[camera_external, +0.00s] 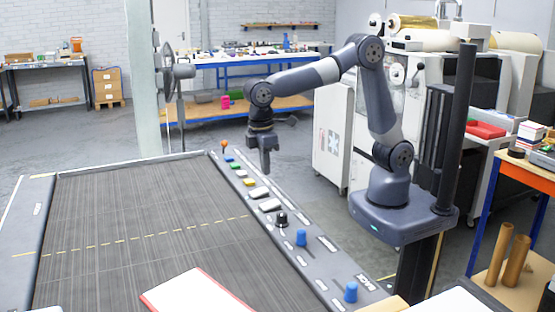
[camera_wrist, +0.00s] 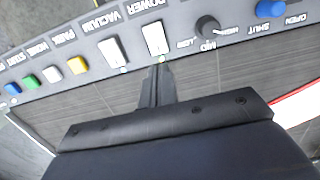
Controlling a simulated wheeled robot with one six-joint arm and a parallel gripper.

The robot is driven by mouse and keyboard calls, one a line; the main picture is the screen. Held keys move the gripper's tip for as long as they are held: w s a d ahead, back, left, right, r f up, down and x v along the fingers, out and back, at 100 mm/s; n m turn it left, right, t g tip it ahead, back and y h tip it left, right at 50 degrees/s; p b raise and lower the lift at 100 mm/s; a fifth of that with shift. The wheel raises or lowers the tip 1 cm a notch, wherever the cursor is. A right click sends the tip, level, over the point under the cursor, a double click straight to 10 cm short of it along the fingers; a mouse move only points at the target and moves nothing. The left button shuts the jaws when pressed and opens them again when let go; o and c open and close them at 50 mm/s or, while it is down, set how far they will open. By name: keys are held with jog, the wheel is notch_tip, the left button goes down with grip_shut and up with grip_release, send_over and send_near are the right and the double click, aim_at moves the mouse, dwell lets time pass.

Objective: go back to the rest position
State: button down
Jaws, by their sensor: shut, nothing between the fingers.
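My gripper (camera_external: 265,165) points down above the control panel along the right edge of the dark table (camera_external: 150,215). Its fingers are together with nothing between them. In the wrist view the fingertips (camera_wrist: 160,66) appear just below the white POWER rocker (camera_wrist: 155,38); a gap to the panel shows in the external view. The white VACUUM rocker (camera_wrist: 112,52) is to its left. My arm is bent, reaching left from its column.
The panel also bears yellow (camera_wrist: 77,65), white, green (camera_wrist: 30,80) and blue buttons, a black knob (camera_external: 281,219) and blue knobs (camera_external: 301,237). A red-edged white board (camera_external: 195,292) lies on the table. A white cabinet (camera_external: 340,140) stands behind my arm.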

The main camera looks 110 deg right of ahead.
send_over(262, 206)
jog(key=s, duration=0.2)
jog(key=f, duration=0.4)
jog(key=a+f, duration=0.1)
jog(key=f, duration=0.1)
jog(key=shift+w+f, duration=0.15)
jog(key=shift+f, duration=0.2)
jog(key=b, duration=0.3)
jog(key=shift+s+r+g, duration=0.15)
jog(key=shift+s+g, duration=0.25)
jog(key=shift+r+b, duration=0.3)
jog(key=shift+r, duration=0.05)
jog(key=shift+w+r, duration=0.2)
jog(key=shift+r, duration=1.85)
jog(key=c, duration=2.1)
grip_release()
jog(key=shift+c, duration=0.2)
